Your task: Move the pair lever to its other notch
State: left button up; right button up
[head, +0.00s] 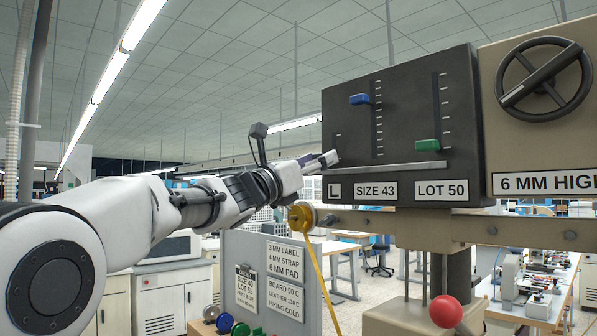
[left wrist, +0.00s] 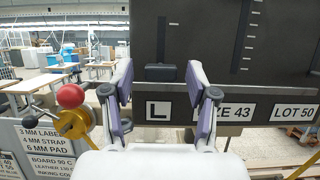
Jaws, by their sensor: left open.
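The black panel (head: 405,100) carries sliding levers in upright slots, with "L", "SIZE 43" and "LOT 50" plates below. In the left wrist view a dark lever knob (left wrist: 160,73) sits at the low end of the leftmost slot, above the "L" plate (left wrist: 158,111); I take it as the pair lever. In the head view my gripper hides it. My left gripper (head: 322,161) is at the panel's lower left. In the left wrist view its open fingers (left wrist: 160,88) stand either side of the knob, with gaps; contact is not seen. My right gripper is not in view.
A blue knob (head: 360,99) sits high in the middle slot and a green knob (head: 428,145) low in the right one. A handwheel (head: 544,77) is at right. A yellow reel (head: 300,216) hangs below my gripper. A red ball (head: 446,311) stands lower right.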

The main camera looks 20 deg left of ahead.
pick_arm(q)
jog(key=v, duration=1)
jog(key=shift+s+f, duration=0.15)
jog(key=shift+f, duration=0.05)
